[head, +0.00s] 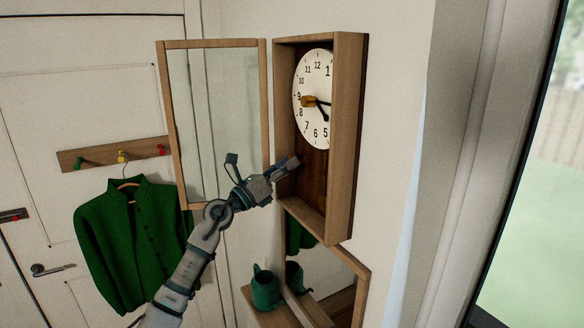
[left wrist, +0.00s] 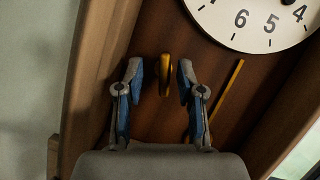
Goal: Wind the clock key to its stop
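The clock is a tall open wooden case (head: 347,150) on the wall, with a white dial (head: 312,125) in its upper part. A gold winged piece (head: 308,101) that looks like a key sits on the dial near its centre. My left gripper (head: 294,164) reaches into the case below the dial. In the left wrist view its two fingers (left wrist: 160,88) are open. A rounded gold piece (left wrist: 165,75) stands between them, with gaps on both sides. I cannot tell whether it is a key. My right gripper is not in view.
The glazed clock door (head: 217,120) hangs open to the left. The case's side walls stand close around the gripper. A thin gold rod (left wrist: 230,93) slants right of the fingers. Below are a mirror (head: 330,275) and a green jug (head: 266,290) on a shelf.

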